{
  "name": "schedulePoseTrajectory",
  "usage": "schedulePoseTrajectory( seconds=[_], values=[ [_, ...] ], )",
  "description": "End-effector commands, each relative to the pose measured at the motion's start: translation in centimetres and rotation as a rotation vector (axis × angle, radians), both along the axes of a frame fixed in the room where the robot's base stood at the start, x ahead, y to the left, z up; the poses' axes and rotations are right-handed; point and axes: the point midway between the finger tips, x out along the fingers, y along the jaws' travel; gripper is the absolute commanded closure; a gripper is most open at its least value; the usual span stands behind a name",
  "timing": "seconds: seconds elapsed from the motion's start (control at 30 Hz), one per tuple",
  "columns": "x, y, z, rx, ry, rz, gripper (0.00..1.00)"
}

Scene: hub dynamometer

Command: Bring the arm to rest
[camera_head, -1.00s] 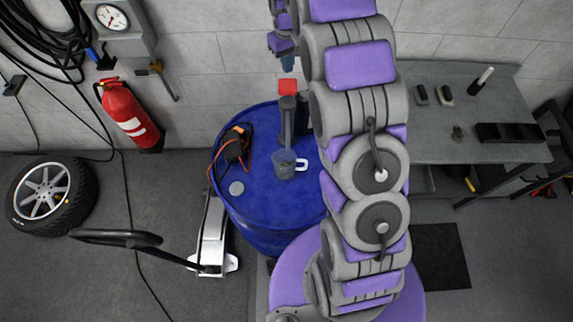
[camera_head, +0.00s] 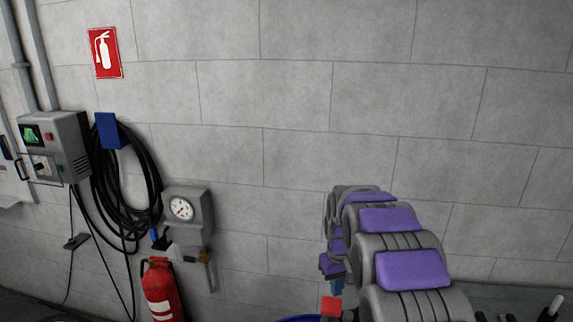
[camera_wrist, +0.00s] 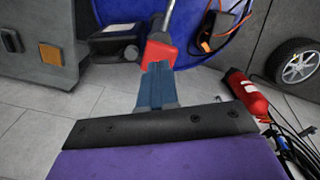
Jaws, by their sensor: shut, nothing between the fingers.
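My arm rises from the bottom right of the head view, its grey and purple links reaching away toward the wall. My gripper (camera_head: 337,285) is at its far end, with blue fingers pointing down. The fingers also show in the wrist view (camera_wrist: 157,85), closed together and holding nothing. A red block (camera_head: 331,306) is just below the fingertips in the head view. In the wrist view the red block (camera_wrist: 160,52) appears right at the tips, with a metal rod beyond it; I cannot tell whether they touch.
A blue drum (camera_wrist: 190,55) is beyond the fingers, bearing a dark device with orange leads (camera_wrist: 215,32). A red fire extinguisher (camera_head: 160,290), a gauge box (camera_head: 188,215) and coiled hose (camera_head: 130,190) are at left along the wall. A wheel (camera_wrist: 297,62) lies right in the wrist view.

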Motion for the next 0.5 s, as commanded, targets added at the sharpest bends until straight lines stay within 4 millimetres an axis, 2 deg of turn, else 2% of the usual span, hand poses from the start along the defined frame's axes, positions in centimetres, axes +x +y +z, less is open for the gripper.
schedulePoseTrajectory(
  seconds=[0.03, 0.33, 0.5],
  values=[
    [-1.5, 0.0, -0.2, -0.001, 0.001, -0.011, 1.0],
    [-10.5, -0.2, -0.3, -0.005, 0.035, -0.088, 1.0],
    [-16.1, -0.2, -1.3, -0.007, 0.058, -0.13, 1.0]
  ],
)
